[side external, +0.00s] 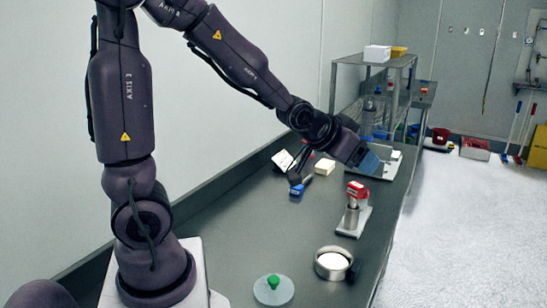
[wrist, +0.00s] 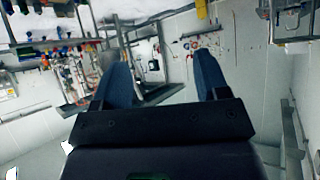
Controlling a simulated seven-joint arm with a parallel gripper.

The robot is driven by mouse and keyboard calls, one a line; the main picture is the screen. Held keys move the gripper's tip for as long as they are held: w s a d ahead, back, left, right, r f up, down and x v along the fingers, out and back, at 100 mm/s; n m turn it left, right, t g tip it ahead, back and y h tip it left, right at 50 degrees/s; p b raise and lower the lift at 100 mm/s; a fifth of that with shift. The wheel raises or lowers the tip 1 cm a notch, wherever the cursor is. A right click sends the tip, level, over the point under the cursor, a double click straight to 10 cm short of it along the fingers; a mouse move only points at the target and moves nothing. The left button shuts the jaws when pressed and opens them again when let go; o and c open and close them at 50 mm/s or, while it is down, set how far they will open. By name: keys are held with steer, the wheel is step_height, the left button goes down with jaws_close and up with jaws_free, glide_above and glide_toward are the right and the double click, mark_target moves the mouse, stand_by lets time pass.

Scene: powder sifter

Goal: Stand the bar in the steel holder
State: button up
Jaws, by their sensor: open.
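My gripper (side external: 367,158) is in the air above the far part of the bench. Its two blue fingers are apart in the wrist view (wrist: 162,72), with nothing between them. A steel cylinder (side external: 350,217) on a pale base plate, apparently the steel holder, stands near the bench's right edge, below and nearer the camera than my gripper. A red-topped piece (side external: 356,188) is at its upper end; I cannot tell whether it is separate. I cannot pick out the bar with certainty in either view.
A round steel sifter pan (side external: 333,264) with white contents and a clear disc with a green knob (side external: 273,289) are at the near end. A blue item (side external: 296,190) and a cream block (side external: 324,167) lie left of my gripper. A shelf rack (side external: 375,64) stands behind.

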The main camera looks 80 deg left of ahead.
steer(key=s+d+r+m+g+h, duration=0.1)
steer(key=s+d, duration=0.3)
steer(key=s, duration=0.5)
steer(key=s+d+r+m+g+h, duration=0.1)
steer(key=s+d+r+g, duration=0.3)
steer(key=s, duration=0.5)
steer(key=shift+s, duration=0.3)
